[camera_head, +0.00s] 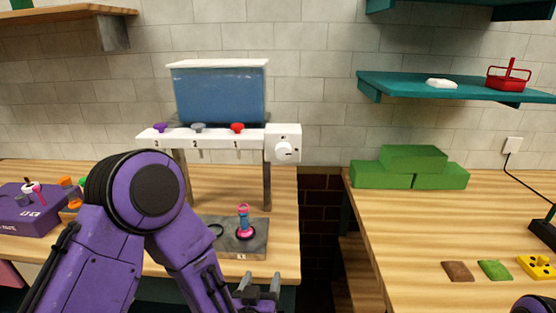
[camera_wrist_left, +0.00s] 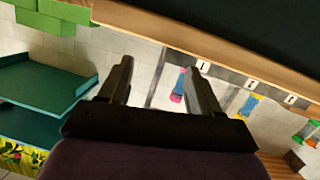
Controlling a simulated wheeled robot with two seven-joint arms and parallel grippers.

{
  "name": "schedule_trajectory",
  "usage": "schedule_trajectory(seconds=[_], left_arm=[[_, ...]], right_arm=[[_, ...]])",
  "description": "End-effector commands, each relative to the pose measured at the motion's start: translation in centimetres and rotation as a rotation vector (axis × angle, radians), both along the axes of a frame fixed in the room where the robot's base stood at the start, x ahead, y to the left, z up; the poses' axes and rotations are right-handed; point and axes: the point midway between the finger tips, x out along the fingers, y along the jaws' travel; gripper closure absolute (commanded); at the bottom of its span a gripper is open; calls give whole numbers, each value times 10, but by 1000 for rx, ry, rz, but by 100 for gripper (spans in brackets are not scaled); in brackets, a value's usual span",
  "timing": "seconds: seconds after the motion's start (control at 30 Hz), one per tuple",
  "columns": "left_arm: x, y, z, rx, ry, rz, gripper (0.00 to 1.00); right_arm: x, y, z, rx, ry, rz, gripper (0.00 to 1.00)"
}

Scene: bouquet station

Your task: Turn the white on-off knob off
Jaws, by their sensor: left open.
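The white on-off knob (camera_head: 284,152) is round and sits on the front of a white box at the right end of the white dispenser rail (camera_head: 215,139). Its setting is too small to read. My left gripper (camera_head: 260,284) is open and empty, low at the counter's front edge, well below the knob and slightly left of it. Its two dark fingers stand apart in the left wrist view (camera_wrist_left: 157,72), with nothing between them that they touch. The knob does not show clearly in the left wrist view. My right gripper is out of view.
A blue tank (camera_head: 220,95) stands above the rail with its purple, grey and red knobs. A pink-and-blue vase (camera_head: 243,222) stands on a grey plate (camera_head: 262,246) below. Green blocks (camera_head: 380,174) lie on the right counter (camera_head: 400,230). A gap separates the counters.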

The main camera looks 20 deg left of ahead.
Motion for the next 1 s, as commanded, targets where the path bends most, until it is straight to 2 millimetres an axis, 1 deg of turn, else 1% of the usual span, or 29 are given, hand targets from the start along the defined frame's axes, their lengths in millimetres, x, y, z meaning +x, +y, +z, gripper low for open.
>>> schedule_trajectory(seconds=[0.03,0.07,0.1,0.13,0.2,0.23,0.3,0.37,0.47,0.7,0.8,0.9,1.0], left_arm=[[16,-13,54,20,-142,-1,36],[21,-19,84,36,-221,7,36],[24,-27,123,54,-321,20,36],[24,-32,149,65,-386,31,36],[20,-39,196,81,-501,63,36],[17,-41,210,85,-535,74,36],[14,-43,231,90,-582,94,36],[15,-42,240,92,-598,103,36],[29,-37,249,93,-596,107,36],[78,-23,270,93,-594,108,36],[93,-19,275,94,-595,106,36],[101,-17,276,96,-595,105,36],[105,-16,276,97,-595,104,36]], right_arm=[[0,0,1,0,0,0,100],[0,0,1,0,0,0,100],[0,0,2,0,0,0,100],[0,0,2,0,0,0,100],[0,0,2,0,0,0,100],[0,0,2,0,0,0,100],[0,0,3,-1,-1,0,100],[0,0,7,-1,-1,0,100],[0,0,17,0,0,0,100],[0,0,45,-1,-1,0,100],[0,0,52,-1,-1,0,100],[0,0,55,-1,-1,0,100],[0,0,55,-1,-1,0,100]])
